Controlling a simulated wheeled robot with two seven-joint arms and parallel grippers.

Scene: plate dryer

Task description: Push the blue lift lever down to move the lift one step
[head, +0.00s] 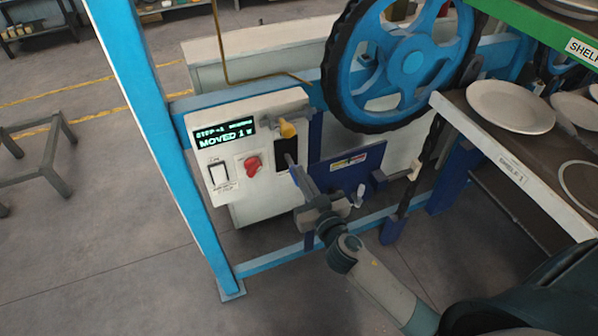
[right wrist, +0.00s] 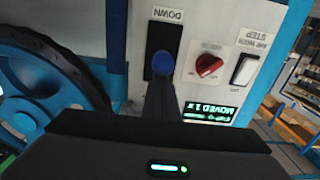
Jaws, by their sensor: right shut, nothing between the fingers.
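The white control box (head: 222,178) hangs on the blue frame, with a black lever slot on its right side. In the right wrist view, the rounded blue lever knob (right wrist: 162,64) shows in the slot (right wrist: 165,38), close to the end marked DOWN. My right gripper (head: 292,162) is shut and empty, its fingertips at the slot in front of the lever. It hides most of the lever; whether it touches the knob I cannot tell. The display (head: 224,134) reads "MOVED 1" in green. My left gripper is not in view.
A red knob (head: 253,166) and a white rocker switch (head: 217,173) sit left of the slot. A yellow-orange knob (head: 287,130) sticks out above it. A blue wheel (head: 413,62) stands at upper right. Shelves with plates (head: 510,106) are on the right.

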